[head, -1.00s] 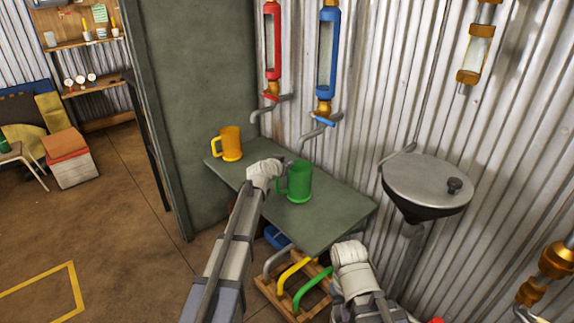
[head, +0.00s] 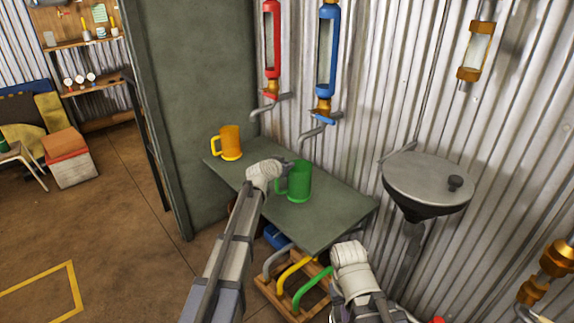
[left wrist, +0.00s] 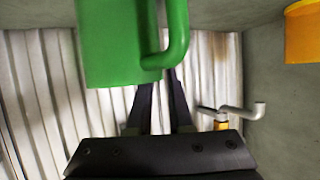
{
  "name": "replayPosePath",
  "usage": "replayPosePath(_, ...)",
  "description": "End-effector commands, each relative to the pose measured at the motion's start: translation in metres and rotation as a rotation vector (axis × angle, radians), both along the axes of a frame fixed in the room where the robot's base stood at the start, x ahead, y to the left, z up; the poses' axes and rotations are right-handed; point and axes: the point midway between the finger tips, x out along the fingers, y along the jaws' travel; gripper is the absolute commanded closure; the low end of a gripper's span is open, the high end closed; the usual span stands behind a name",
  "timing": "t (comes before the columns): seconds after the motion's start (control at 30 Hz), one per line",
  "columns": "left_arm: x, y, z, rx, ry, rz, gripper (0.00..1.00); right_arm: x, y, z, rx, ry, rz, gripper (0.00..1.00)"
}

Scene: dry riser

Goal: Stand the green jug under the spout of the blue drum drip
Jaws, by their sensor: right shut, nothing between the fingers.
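The green jug (head: 299,184) stands upright on the grey-green table, its handle toward the left. The blue drum drip (head: 327,60) hangs on the wall behind it, its grey spout (head: 312,133) bent out above the table's back edge. My left gripper (head: 284,164) is at the jug's handle side. In the left wrist view the green jug (left wrist: 115,45) and its handle overlap the ends of my left fingers (left wrist: 160,90), which stand apart with a gap between them. My right gripper (head: 350,254) is low in front of the table's right end, shut; its fingertips are hard to make out.
An orange jug (head: 229,143) stands at the table's (head: 330,222) far left. A red drum drip (head: 271,45) hangs left of the blue one. A grey funnel basin (head: 425,182) is to the right. A wooden rack (head: 290,290) with coloured handles is below.

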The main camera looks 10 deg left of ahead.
Motion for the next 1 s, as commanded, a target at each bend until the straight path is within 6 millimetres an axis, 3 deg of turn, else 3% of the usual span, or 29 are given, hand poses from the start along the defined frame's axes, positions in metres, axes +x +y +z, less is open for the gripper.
replayPosePath(0.2, 0.0, 0.0, 0.0, 0.0, -0.001, 0.001, 0.58, 0.0, 0.0, 0.0, 0.0, 0.0, 0.0, 1.0)
replayPosePath(0.57, -0.005, 0.001, 0.003, 0.0, -0.001, 0.002, 0.58, 0.0, 0.0, 0.003, 0.001, 0.0, 0.001, 1.0)
replayPosePath(1.0, -0.062, 0.013, 0.03, 0.0, -0.001, 0.001, 0.58, 0.0, -0.001, 0.03, -0.002, 0.0, -0.004, 1.0)
